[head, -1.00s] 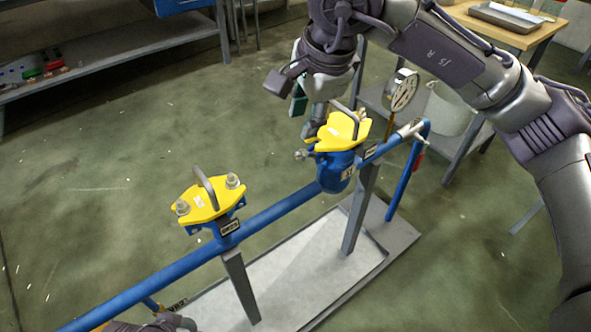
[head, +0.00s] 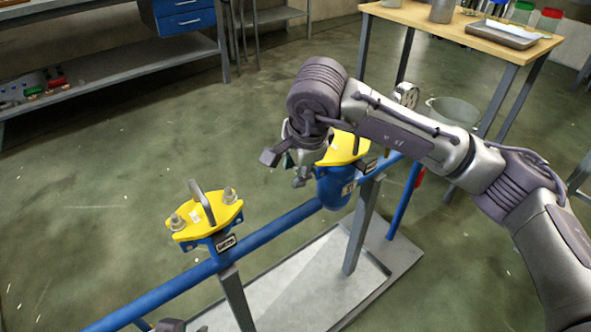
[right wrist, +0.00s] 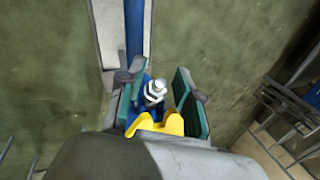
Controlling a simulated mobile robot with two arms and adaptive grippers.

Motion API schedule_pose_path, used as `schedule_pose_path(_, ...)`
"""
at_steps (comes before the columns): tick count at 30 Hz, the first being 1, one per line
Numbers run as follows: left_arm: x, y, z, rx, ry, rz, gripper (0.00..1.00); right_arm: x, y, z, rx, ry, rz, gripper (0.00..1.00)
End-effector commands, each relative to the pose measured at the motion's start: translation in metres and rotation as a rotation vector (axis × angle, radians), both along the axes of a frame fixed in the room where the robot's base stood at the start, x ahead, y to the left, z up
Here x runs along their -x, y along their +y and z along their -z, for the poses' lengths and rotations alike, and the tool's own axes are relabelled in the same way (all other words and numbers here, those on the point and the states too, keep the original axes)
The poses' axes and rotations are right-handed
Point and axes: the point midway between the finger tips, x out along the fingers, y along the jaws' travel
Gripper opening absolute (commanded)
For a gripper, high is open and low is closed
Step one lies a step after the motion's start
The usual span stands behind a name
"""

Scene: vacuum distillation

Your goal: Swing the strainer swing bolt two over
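The strainer (head: 334,190) is a blue pot on the pipe with a yellow lid (head: 345,147), partly hidden by my right arm. My right gripper (head: 287,170) is at the lid's left side. In the right wrist view, its two green-padded fingers (right wrist: 160,88) stand apart on either side of a swing bolt (right wrist: 153,93) with a silver nut, at a notch in the yellow lid (right wrist: 158,124). Contact with the bolt cannot be told. The bolt is hidden in the head view. A grey part, perhaps of my left arm, shows at the bottom edge; its fingers are not visible.
A second yellow lid (head: 205,214) with a handle and two upright bolts sits on the blue pipe (head: 280,229) at left. A pressure gauge (head: 406,94) stands behind my right arm. The grey tray (head: 300,270) lies below. Open floor lies to the left.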

Motion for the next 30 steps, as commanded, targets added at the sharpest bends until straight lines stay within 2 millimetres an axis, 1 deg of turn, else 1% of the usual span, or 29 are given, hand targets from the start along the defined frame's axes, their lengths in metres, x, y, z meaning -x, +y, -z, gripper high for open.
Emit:
schedule_pose_path(7,-0.001,0.000,-0.001,0.001,-0.006,0.000,0.35,0.000,0.000,0.001,0.000,0.000,-0.001,0.35)
schedule_pose_path(8,-0.001,0.000,-0.001,0.001,-0.006,0.000,0.35,0.000,0.000,0.001,0.000,0.000,-0.001,0.33)
schedule_pose_path(12,-0.001,0.000,-0.001,0.001,-0.006,0.000,0.35,0.000,0.000,0.001,0.000,0.000,-0.001,0.10)
schedule_pose_path(14,-0.001,0.000,-0.001,0.001,-0.006,0.000,0.35,0.000,0.000,0.001,0.001,0.001,-0.001,0.00)
schedule_pose_path(19,-0.001,0.000,-0.001,0.001,-0.006,0.000,0.35,0.000,0.000,0.000,-0.007,0.006,0.000,0.00)
schedule_pose_path(21,-0.002,-0.001,0.000,0.002,-0.010,0.000,0.35,-0.002,-0.002,-0.001,-0.038,0.028,0.002,0.00)
schedule_pose_path(23,-0.004,-0.001,-0.001,0.004,-0.020,0.001,0.35,-0.004,-0.005,-0.004,-0.089,0.063,0.006,0.00)
schedule_pose_path(27,-0.009,-0.003,-0.004,0.010,-0.051,0.003,0.35,-0.008,-0.012,-0.012,-0.247,0.168,0.007,0.00)
schedule_pose_path(30,-0.010,-0.003,-0.005,0.011,-0.054,0.005,0.35,-0.010,-0.015,-0.017,-0.342,0.231,0.005,0.00)
